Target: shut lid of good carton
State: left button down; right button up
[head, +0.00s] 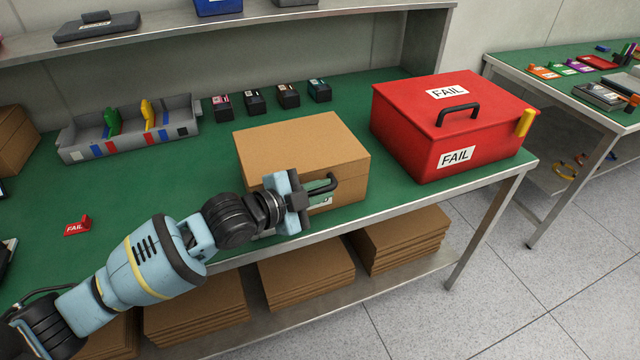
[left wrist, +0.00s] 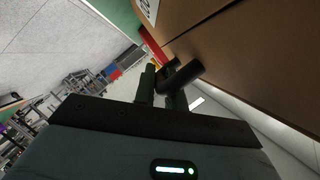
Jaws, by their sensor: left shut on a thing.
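The brown carton (head: 300,142) stands on the green bench top near the front edge, its lid lying flat or nearly flat over the box. A white label (head: 322,200) with green print on its front is partly hidden by my gripper. A dark handle (head: 328,183) sticks out from the carton's front. My left gripper (head: 312,190) is at that front face, shut on the handle. In the left wrist view the dark handle (left wrist: 184,75) is at the fingers, beside the brown carton wall (left wrist: 235,50). My right gripper is not in view.
A red FAIL box (head: 400,130) stands close on the right. Behind are several small dark cartridges (head: 288,95) and a grey parts tray (head: 130,140). A red FAIL tag (head: 77,226) lies on the left. Flat cardboard stacks (head: 305,272) fill the lower shelf.

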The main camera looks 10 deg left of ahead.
pick_arm(q)
jog(key=c, duration=1.5)
grip_release()
jog(key=shift+o, duration=0.2)
jog(key=shift+a, duration=0.1)
jog(key=v, duration=0.7)
jog(key=shift+s+a+r, duration=0.15)
jog(key=shift+s, duration=0.15)
